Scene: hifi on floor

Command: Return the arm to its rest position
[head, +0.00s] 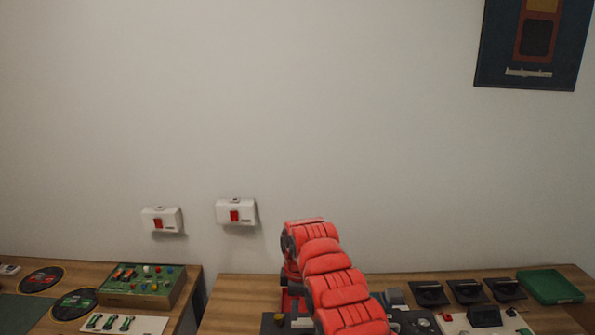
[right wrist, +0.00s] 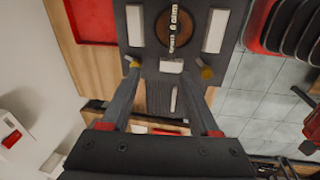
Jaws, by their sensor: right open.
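My right arm (head: 325,270), in red padding, rises from the bottom middle of the head view and bends down over the right-hand wooden table (head: 238,300). Its gripper is largely hidden behind the arm there. In the right wrist view my right gripper (right wrist: 170,70) is open, its two dark fingers spread wide. Nothing is held between them. A dark grey panel (right wrist: 150,70) with a round brown dial (right wrist: 174,27) and pale blocks lies beyond and between the fingertips. I cannot tell whether the fingertips touch it. My left gripper is not in view.
Two white wall boxes with red switches (head: 161,220) (head: 236,212) are on the wall. A green button box (head: 142,286) stands on the left table. A green tray (head: 550,287) and black stands (head: 467,291) are right of my arm. The wrist view shows a red tray (right wrist: 92,20) and tiled floor (right wrist: 262,85).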

